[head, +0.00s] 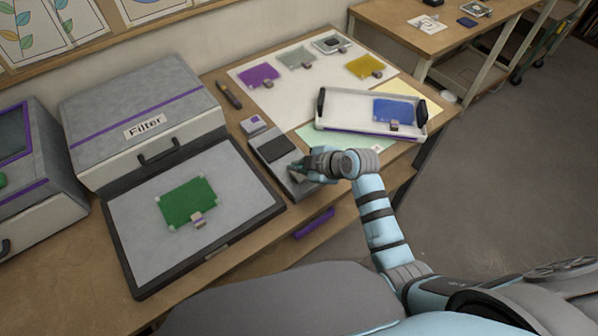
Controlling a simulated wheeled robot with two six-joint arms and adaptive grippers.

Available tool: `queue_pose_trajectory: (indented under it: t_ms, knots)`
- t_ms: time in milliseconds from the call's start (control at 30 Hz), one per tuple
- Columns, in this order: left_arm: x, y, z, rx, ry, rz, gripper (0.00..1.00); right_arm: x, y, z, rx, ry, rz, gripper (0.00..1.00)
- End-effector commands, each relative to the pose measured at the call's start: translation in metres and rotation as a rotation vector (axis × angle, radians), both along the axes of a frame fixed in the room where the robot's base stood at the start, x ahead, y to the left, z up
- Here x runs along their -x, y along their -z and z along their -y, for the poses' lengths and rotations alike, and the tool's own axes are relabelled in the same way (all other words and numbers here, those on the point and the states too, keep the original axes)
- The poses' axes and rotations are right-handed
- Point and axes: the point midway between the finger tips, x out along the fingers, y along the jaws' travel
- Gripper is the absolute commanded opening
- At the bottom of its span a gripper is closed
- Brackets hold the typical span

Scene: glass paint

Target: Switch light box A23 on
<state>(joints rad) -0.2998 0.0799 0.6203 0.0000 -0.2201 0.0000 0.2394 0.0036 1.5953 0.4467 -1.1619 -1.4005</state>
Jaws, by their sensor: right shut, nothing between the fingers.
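A flat light-box-like panel (130,225) with a dark frame and a grey, unlit-looking surface lies on the bench at the lower left. A green glass piece (187,204) with a small tag lies on it. I cannot read a label A23 anywhere. My right gripper (298,168) is shut and empty, over the near end of a narrow grey device (268,133) with a dark top section, just right of the panel. Whether its fingertips touch the device I cannot tell. The gripper hides part of the device's near end. My left gripper is not in view.
A grey box labelled Filter (145,95) stands behind the panel. Right of the device, a white tray (345,108) holds a blue glass piece (393,111). A white sheet (290,97) carries purple, grey and yellow pieces. A small tagged block (253,124) lies behind the device.

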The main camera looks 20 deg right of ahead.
Motion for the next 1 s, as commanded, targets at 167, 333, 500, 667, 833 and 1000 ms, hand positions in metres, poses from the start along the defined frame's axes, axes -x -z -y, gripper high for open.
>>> queue_pose_trajectory:
  t_ms: [167, 333, 500, 667, 833, 1000]
  knots:
    - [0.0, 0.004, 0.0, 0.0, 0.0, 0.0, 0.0, 0.0, 0.009, 0.0, -0.001, 0.0, -0.001, 0.0]
    - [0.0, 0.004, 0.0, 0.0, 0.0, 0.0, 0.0, 0.0, 0.009, 0.0, -0.001, 0.0, -0.001, 0.0]
    - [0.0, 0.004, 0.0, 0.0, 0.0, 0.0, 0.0, 0.0, 0.009, 0.0, 0.0, -0.001, -0.001, 0.0]
    - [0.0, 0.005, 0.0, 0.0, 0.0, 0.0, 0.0, 0.0, 0.011, 0.0, 0.0, -0.001, -0.001, 0.0]
    - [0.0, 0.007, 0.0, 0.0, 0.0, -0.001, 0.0, 0.0, 0.013, 0.0, 0.0, -0.001, -0.001, 0.0]
    - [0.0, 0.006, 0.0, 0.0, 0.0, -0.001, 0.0, 0.0, 0.013, 0.0, 0.0, -0.001, -0.001, 0.0]
